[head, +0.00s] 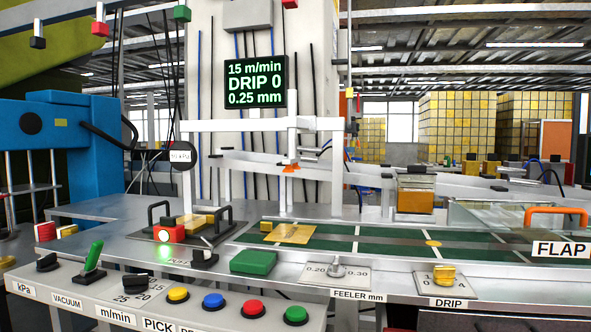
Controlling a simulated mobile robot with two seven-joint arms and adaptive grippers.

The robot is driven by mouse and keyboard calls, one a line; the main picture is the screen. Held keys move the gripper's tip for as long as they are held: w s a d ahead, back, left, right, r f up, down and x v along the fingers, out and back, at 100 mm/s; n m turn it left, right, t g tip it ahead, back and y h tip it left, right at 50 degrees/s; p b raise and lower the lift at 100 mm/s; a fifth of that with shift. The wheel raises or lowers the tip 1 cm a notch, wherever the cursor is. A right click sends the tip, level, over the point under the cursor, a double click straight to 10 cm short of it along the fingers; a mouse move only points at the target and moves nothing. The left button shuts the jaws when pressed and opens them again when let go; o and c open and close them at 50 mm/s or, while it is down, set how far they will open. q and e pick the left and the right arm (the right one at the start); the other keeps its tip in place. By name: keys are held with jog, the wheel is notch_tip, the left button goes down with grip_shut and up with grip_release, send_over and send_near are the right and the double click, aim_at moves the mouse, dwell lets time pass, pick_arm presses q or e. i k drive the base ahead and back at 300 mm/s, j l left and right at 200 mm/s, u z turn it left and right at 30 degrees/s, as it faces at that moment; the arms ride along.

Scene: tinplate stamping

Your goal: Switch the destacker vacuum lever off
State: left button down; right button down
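The vacuum lever (93,257) has a green handle on a dark base and stands on the grey control panel at the lower left, just above the VACUUM label (67,301). Its handle points up and leans slightly to the right. I cannot tell from a marking which position this is. The destacker (290,155) appears to be the white frame behind the panel, with orange suction cups (290,168) above the green belt. Neither of my grippers is in view, and nothing touches the lever.
A black kPa knob (47,262) is left of the lever, and a black m/min knob (134,283) is right of it. Yellow, blue, red and green buttons line the panel. A display (255,83) reads 15 m/min, DRIP 0, 0.25 mm.

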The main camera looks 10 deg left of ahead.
aim_at(90, 267)
jog(key=u, duration=1.55)
jog(key=k, duration=0.05)
